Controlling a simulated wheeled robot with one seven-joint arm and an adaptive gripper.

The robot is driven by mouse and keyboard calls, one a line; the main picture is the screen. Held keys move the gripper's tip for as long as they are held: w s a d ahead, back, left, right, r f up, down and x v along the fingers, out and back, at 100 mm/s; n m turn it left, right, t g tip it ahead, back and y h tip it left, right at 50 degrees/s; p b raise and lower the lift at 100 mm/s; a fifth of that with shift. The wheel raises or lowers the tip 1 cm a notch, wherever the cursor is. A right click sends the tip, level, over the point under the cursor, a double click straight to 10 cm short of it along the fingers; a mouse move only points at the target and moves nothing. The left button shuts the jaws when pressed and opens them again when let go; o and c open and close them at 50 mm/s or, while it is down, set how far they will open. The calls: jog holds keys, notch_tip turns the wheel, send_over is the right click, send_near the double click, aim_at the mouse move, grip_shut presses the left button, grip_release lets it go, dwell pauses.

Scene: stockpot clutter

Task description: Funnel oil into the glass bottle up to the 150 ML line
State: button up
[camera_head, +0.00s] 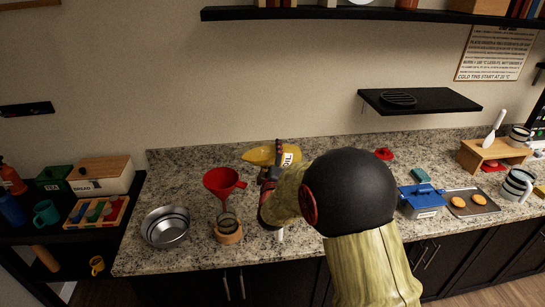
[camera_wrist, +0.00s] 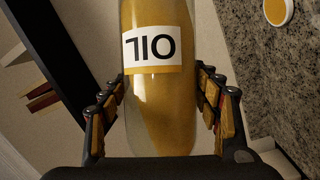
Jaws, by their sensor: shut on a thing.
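A red funnel (camera_head: 223,182) sits above the glass bottle (camera_head: 227,220), which stands on a round wooden base (camera_head: 229,236) at the counter's left. The bottle is small in view, and I cannot read its marks or tell its fill level. My gripper (camera_head: 277,158) is shut on the oil bottle (camera_head: 288,157), to the right of the funnel and apart from it. In the wrist view the oil bottle (camera_wrist: 158,110), clear with amber oil and a white label, stands between both fingers of my gripper (camera_wrist: 160,105). The label appears upside down there. My arm hides part of the counter.
A metal bowl (camera_head: 166,228) stands left of the glass bottle. A blue box (camera_head: 421,200), a tray with round cookies (camera_head: 470,201) and a striped mug (camera_head: 517,183) are at the right. A black wall shelf (camera_head: 425,101) hangs above. Counter behind the funnel is clear.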

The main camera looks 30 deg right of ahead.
jog(key=shift+d+f+n+t+b, duration=0.25)
jog(key=shift+f+n+b, duration=0.45)
jog(key=shift+b, duration=0.85)
jog(key=shift+r+n+t+b, duration=0.25)
jog(key=shift+r+n+b, duration=0.05)
jog(key=shift+n, duration=0.1)
dwell(6.0)
